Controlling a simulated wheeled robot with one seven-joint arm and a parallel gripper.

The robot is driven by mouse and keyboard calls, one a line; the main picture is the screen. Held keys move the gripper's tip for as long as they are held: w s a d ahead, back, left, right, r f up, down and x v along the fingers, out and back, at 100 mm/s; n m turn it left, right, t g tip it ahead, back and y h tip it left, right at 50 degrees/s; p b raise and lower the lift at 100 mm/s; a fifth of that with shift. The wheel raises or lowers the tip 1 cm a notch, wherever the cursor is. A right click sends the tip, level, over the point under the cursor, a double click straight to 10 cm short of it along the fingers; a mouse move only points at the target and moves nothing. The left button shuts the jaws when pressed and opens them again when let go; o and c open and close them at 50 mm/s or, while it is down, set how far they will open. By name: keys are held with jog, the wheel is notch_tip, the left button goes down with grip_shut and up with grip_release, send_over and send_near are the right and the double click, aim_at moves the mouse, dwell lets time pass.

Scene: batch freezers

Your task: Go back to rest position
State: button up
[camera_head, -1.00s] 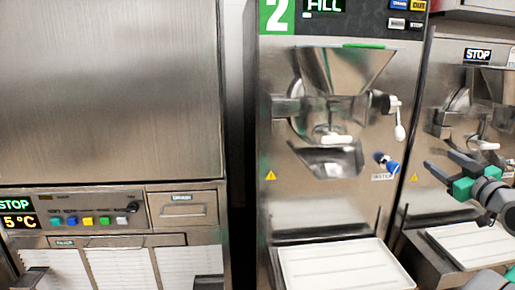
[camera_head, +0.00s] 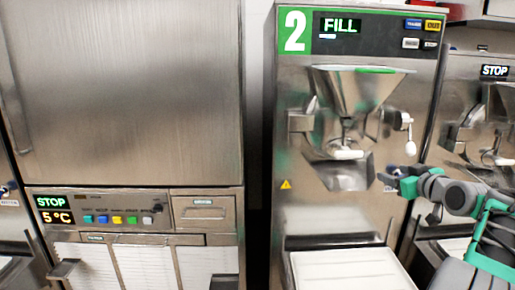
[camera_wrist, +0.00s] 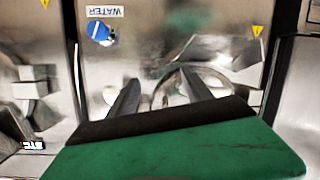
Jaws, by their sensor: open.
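My gripper (camera_head: 392,177) is at the right of the head view, in front of the lower right front of batch freezer number 2 (camera_head: 340,220). In the wrist view my gripper (camera_wrist: 155,90) shows its two dark fingers spread apart with nothing between them. The machine's front appears behind the fingers there, with a blue water knob (camera_wrist: 99,32). In the head view my gripper covers the spot near the water label. My arm reaches in from the right edge.
Machine 2 has a hopper (camera_head: 355,90), a white-handled lever (camera_head: 410,147) and a white tray (camera_head: 345,272) below. Another freezer (camera_head: 480,110) stands close at the right, behind my arm. A steel cabinet (camera_head: 125,90) with a button panel fills the left.

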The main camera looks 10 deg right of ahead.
jog(key=a+g+y+p, duration=0.3)
jog(key=a+g+p, duration=0.5)
jog(key=a, duration=1.8)
jog(key=s+a+f+g+p, duration=0.2)
jog(key=s+a+f+p, duration=0.1)
jog(key=s+a, duration=0.4)
jog(key=s+a+f+m+g+p, duration=0.1)
jog(key=s+a+f+p, duration=0.2)
jog(key=s, duration=1)
jog(key=a+p, duration=0.3)
jog(key=a, duration=0.2)
jog(key=shift+f+g+h, duration=0.15)
jog(key=shift+g+h, duration=0.25)
jog(key=shift+c, duration=0.6)
